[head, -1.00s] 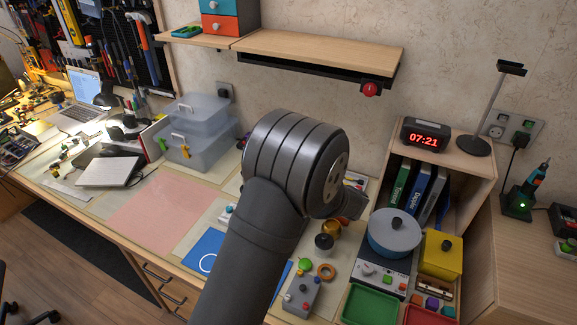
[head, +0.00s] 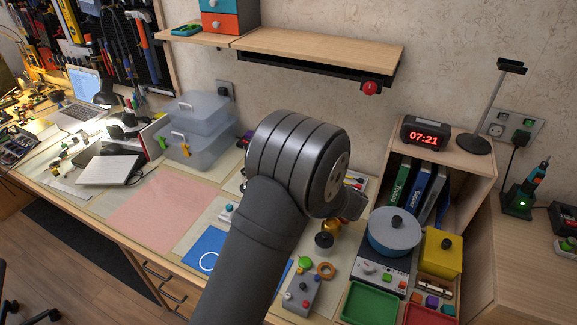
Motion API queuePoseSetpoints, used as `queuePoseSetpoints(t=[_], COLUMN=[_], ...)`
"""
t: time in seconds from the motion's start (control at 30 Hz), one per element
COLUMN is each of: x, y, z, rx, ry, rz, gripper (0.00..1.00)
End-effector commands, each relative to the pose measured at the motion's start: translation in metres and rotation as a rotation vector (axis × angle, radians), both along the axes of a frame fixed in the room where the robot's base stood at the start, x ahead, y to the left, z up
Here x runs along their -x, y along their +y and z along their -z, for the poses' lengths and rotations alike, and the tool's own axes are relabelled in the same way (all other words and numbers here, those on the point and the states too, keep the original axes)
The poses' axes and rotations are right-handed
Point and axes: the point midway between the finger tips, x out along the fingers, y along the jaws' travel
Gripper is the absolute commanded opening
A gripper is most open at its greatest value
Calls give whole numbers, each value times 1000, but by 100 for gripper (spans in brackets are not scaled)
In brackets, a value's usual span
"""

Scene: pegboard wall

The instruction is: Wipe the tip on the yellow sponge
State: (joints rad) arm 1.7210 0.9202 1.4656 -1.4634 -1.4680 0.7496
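My arm rises from the bottom centre of the head view, and its large grey joint covers the middle of the bench. My gripper does not show; it is hidden behind the arm or out of frame, so I cannot see what it holds. No yellow sponge can be made out. A yellow box with a black knob (head: 441,256) stands at the right of the bench, beside a blue-grey lidded pot (head: 393,236). No tip can be identified either.
A green tray (head: 369,303) and a red tray (head: 425,316) lie at the front right. A grey button box (head: 300,297) is left of them. A pink mat (head: 158,212) lies clear at left. A wooden shelf (head: 320,50) overhangs the bench.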

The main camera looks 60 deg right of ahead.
Motion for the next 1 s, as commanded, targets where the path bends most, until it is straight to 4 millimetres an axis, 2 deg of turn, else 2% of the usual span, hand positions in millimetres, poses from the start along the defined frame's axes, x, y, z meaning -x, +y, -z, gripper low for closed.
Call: queuePoseSetpoints(t=[0.73,1.0], x=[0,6], y=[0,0], z=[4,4], rx=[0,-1], ry=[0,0], rz=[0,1], gripper=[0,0])
